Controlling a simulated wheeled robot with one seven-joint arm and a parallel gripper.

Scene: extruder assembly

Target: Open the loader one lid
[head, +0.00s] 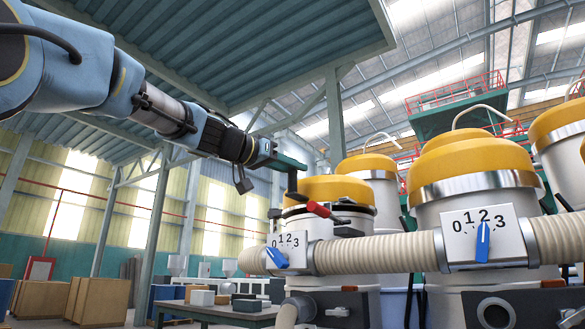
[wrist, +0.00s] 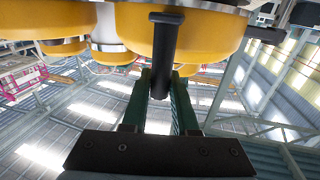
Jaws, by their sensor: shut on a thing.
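The nearer left loader (head: 335,218) has a yellow lid (head: 325,189) that appears to sit down on its metal drum. My gripper (head: 297,164) reaches in from the upper left, at the lid's left edge. In the wrist view, my gripper's two green fingers (wrist: 161,88) are closed around a black bar handle (wrist: 163,48). The handle runs from the yellow rim down between the fingertips. In the head view, this handle (head: 292,184) hangs below the fingers, beside the lid. I cannot tell which loader number this is.
A larger yellow-topped loader (head: 473,165) stands to the right, with another (head: 367,165) behind. A ribbed hose (head: 385,252) and dial plates (head: 288,253) cross in front. A red-tipped lever (head: 318,210) sits close below my gripper. A table (head: 215,312) stands lower left.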

